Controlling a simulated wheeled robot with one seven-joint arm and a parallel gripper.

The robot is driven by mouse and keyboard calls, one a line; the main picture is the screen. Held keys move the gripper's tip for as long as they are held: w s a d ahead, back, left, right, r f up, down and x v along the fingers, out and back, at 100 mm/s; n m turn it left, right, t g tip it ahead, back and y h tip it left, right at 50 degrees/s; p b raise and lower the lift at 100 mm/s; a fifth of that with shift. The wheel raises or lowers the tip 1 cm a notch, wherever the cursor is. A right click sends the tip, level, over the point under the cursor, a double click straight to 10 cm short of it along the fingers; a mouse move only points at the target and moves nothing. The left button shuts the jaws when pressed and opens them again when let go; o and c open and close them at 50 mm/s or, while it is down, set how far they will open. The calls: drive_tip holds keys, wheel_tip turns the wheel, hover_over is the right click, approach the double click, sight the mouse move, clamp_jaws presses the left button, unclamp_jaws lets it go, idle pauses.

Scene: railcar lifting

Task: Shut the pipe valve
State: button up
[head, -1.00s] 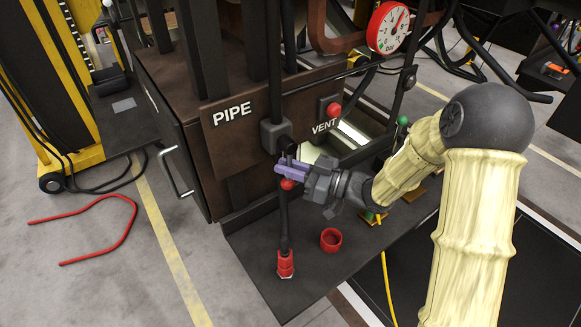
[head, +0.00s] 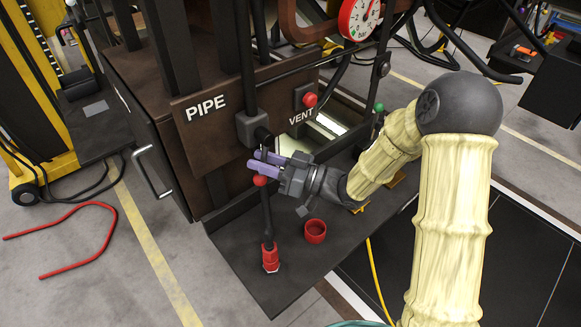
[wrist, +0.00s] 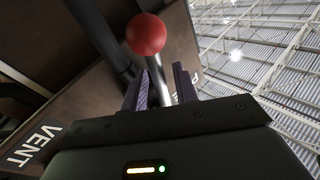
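A red ball knob (head: 261,181) shows just below my fingers, and in the wrist view the red ball (wrist: 146,35) tops a metal stem (wrist: 158,80). My gripper (head: 256,160) reaches in from the right, just below the valve block. Its two purple fingers stand apart. In the wrist view the stem passes between the fingers of my gripper (wrist: 160,85), with the ball beyond the tips. Whether either finger touches the stem is unclear.
A red vent button (head: 310,99) and a gauge (head: 359,17) are to the right. Below, a dark ledge (head: 297,280) holds a hose with a red coupling (head: 271,258) and a red cup (head: 315,231). A red bent rod (head: 110,225) lies on the floor at left.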

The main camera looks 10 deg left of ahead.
drive_tip(key=shift+d, duration=0.15)
drive_tip(key=s+d+f+b, duration=0.2)
drive_tip(key=d+b, duration=0.4)
drive_tip(key=d, duration=1.1)
drive_tip(key=shift+s+f, duration=0.15)
drive_tip(key=shift+f, duration=0.1)
drive_tip(key=shift+a, duration=0.1)
clamp_jaws()
drive_tip(key=w+a+m+p, duration=0.1)
drive_tip(key=m, duration=0.5)
drive_tip(key=w+f+m+t, duration=0.1)
drive_tip(key=m, duration=0.6)
drive_tip(key=w+a+f+m+t+h+p, duration=0.1)
drive_tip(key=m, duration=0.6)
drive_tip(key=shift+w+a+f+p, duration=0.1)
drive_tip(key=shift+w+a+p, duration=0.2)
drive_tip(key=shift+w, duration=0.1)
